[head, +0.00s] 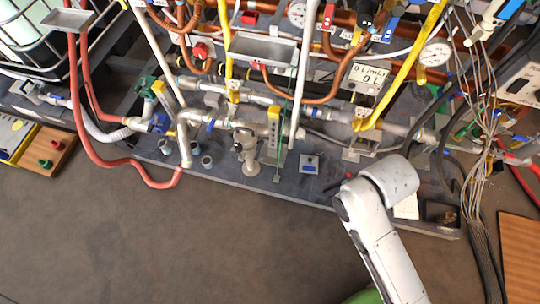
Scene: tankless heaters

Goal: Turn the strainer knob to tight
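A grey metal fitting (245,140) sits in the lower horizontal pipe run, left of centre in the head view. A short rounded grey knob (250,166) hangs below it and looks like the strainer knob. I cannot read any tight or loose marking on it. My white arm comes up from the bottom right, and its visible end lies well to the right of the knob. My gripper does not show; the arm's own links may hide it. Nothing of mine touches the knob.
An upright metal bracket (272,136) with holes and a thin green rod (282,130) stand just right of the knob. A red hose (150,180) curves at left. Loose cables (485,190) hang at right. The brown floor (210,250) in front is clear.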

